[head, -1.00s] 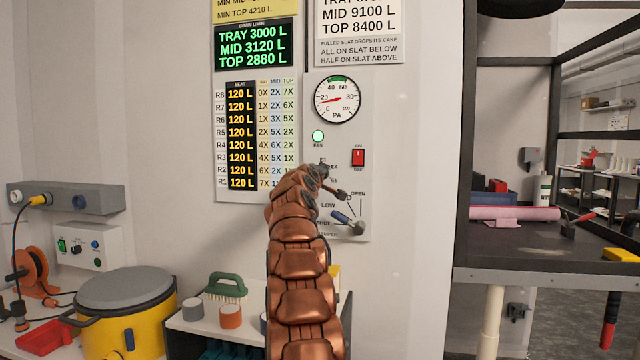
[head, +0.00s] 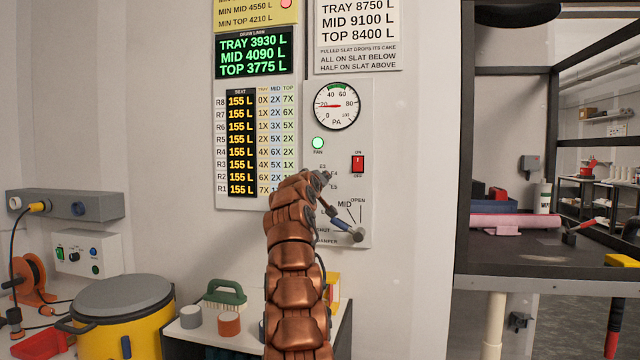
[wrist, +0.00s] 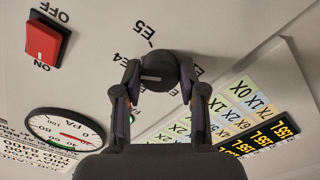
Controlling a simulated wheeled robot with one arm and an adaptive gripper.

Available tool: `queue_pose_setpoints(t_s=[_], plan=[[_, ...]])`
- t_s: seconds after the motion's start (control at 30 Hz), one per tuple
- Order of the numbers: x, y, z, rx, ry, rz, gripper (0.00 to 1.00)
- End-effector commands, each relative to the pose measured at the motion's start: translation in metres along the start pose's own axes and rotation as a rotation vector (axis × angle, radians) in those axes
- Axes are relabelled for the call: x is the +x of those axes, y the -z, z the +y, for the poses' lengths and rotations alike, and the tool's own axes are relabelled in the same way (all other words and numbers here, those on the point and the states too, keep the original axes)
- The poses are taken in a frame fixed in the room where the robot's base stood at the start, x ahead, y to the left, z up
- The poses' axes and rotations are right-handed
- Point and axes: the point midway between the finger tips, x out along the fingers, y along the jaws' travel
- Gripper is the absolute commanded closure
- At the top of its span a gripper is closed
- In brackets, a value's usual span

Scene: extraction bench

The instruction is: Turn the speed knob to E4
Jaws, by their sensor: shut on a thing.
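The speed knob (wrist: 162,66) is a dark round knob with a pale pointer line, on the grey control panel (head: 352,100). My gripper (wrist: 158,80) is shut on it, one finger on each side. In the wrist view the pointer line lies nearly level and points left, on the side of the E4 label (wrist: 124,57). The E5 label (wrist: 145,30) is clear above the knob. A finger partly covers the markings beside E4, so I cannot tell the exact setting. In the head view my copper arm and gripper hide most of the knob.
A damper lever (head: 342,224) with a blue grip sits just below the knob, close to my gripper. A red on/off switch (head: 358,163), a lit green fan lamp (head: 318,143) and a pressure gauge (head: 336,106) are above. A dark bench frame (head: 465,150) stands at right.

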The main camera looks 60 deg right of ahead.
Motion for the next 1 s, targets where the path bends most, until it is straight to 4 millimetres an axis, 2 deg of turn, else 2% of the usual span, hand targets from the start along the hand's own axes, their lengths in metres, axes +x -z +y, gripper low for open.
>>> queue_pose_setpoints(t_s=[0.33,0.37,0.6,1.0], plan=[[0.0008,-0.0024,0.0026,0.000,-0.003,-0.004,0.94],[0.0008,-0.0023,0.0027,0.001,-0.003,-0.004,0.57],[0.0002,-0.0009,0.0014,0.000,-0.001,-0.002,0.34],[-0.0016,0.0007,0.0022,0.001,-0.004,-0.002,0.34]])
